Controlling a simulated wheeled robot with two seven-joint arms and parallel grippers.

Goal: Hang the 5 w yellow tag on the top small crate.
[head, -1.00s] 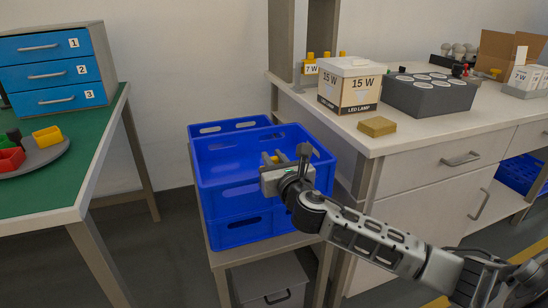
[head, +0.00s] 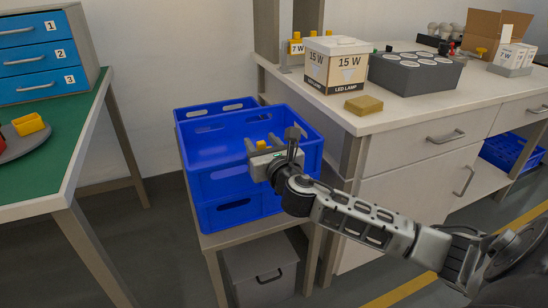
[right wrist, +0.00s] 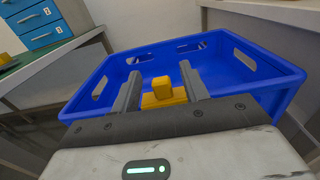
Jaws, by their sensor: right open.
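The top blue crate (head: 212,180) sits on another blue crate and is open and empty as far as I see. My right gripper (head: 272,142) is at its near wall, toward the right corner, with its fingers apart. A yellow tag (head: 262,145) shows between the fingers. In the right wrist view the yellow tag (right wrist: 164,95) has an upright nub on a wider base, between the two fingers (right wrist: 165,88), with the crate's inside behind it. The gripper body hides the tag's lower part and the near rim, so I cannot tell whether it hangs there. My left gripper is out of view.
A bench on the right holds a 15 W lamp box (head: 335,65), a yellow block (head: 363,105), a grey tray (head: 412,72) and a 7 W tag stand (head: 297,48). A green table (head: 60,150) stands left. A grey bin (head: 262,270) is under the crate stand.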

